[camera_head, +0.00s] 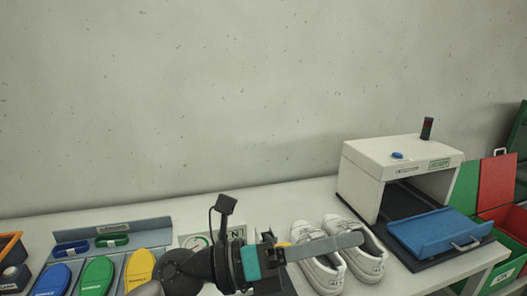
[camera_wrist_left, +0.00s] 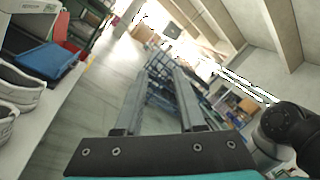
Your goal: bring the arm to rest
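My left gripper (camera_head: 356,240) reaches in from the bottom of the head view and points right, in front of a pair of white shoes (camera_head: 333,273). Its fingers look overlapped there, seen from the side. In the left wrist view its two fingers (camera_wrist_left: 164,76) stand apart with nothing between them, over open floor beyond the bench. Whether it touches the shoes cannot be told from the head view, but the wrist view shows the shoes (camera_wrist_left: 20,92) off to the left. My right gripper is not in view.
A white machine (camera_head: 405,160) with a blue flap (camera_head: 440,232) stands right of the shoes on the bench (camera_head: 290,194). Green and red bins (camera_head: 511,222) are at the far right. Blue, green and yellow insoles (camera_head: 97,275) lie in a tray at left.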

